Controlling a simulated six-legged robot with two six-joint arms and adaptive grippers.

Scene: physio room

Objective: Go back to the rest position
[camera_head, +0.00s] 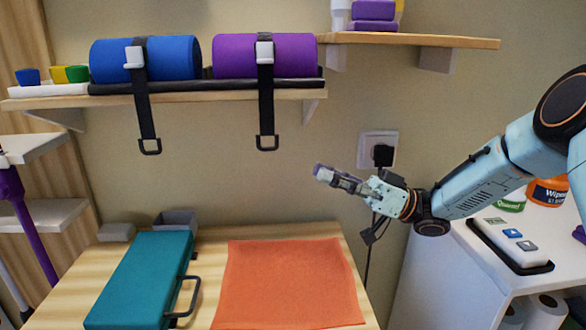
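My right gripper (326,175) comes in from the right on my light-blue arm. It is in the air in front of the wall, above the back right part of the wooden table, and points left. Its fingers show nearly edge-on and look close together, with a small purplish patch at the tip. I cannot tell whether they are open or shut. My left gripper is not in view.
A teal case (140,281) and an orange cloth (289,283) lie on the table (212,245). Blue (172,59) and purple rolls (234,56) with hanging straps sit on a shelf (226,97). A white cabinet (421,288) stands right. A plugged socket (368,148) is behind the gripper.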

